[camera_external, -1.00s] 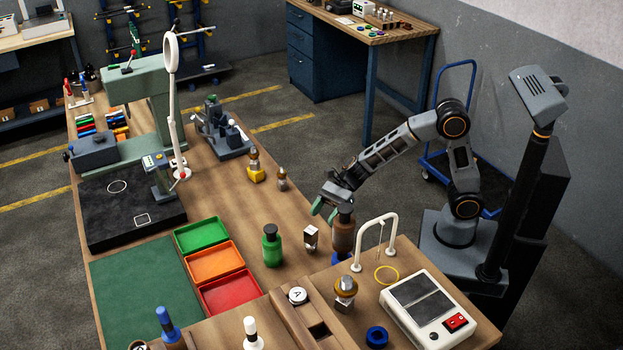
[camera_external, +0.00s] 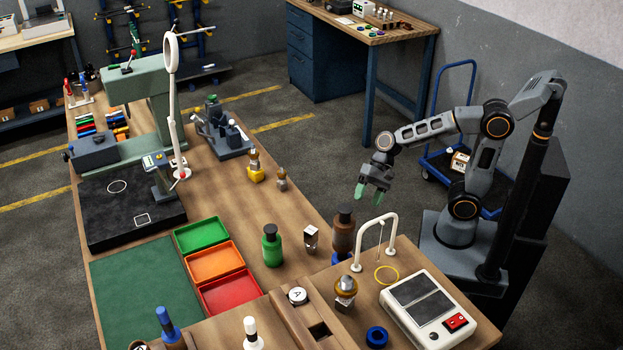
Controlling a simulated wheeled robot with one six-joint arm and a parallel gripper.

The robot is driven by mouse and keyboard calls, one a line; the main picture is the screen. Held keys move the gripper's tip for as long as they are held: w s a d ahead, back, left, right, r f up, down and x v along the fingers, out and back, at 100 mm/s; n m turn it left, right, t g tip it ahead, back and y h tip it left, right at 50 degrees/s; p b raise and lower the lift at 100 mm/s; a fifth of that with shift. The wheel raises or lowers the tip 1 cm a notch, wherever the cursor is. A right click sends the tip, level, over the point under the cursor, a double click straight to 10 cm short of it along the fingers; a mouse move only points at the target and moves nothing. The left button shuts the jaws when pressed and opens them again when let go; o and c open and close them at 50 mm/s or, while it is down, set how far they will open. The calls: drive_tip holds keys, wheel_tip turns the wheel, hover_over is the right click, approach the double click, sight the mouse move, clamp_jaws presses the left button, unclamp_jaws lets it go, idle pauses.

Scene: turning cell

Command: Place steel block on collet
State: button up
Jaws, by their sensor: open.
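A small silver block with a dark top edge (camera_external: 311,238), which looks like the steel block, stands upright on the wooden bench between the green bottle and the brown bottle. I cannot tell for sure which piece is the collet. One candidate is a small metal piece (camera_external: 282,181) farther back on the bench; another is a brass-and-silver piece (camera_external: 345,290) near the front. My gripper (camera_external: 369,194) has green fingertips pointing down, apart and empty. It hangs in the air behind and right of the brown bottle, clear of the block.
The brown bottle (camera_external: 343,231) stands close right of the block, the green bottle (camera_external: 271,246) left. A white arch (camera_external: 389,219) and a scale (camera_external: 428,308) are at the right front. Colored trays (camera_external: 229,292) lie left. Open bench wood (camera_external: 225,190) lies farther back.

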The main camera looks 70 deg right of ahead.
drive_tip(key=s+d+n+t+h, duration=0.1)
drive_tip(key=s+d+n+h, duration=0.6)
drive_tip(key=d+n, duration=0.4)
drive_tip(key=shift+d+f+n+h, duration=0.2)
drive_tip(key=shift+n+h, duration=0.2)
drive_tip(key=shift+n, duration=0.1)
idle(0.4)
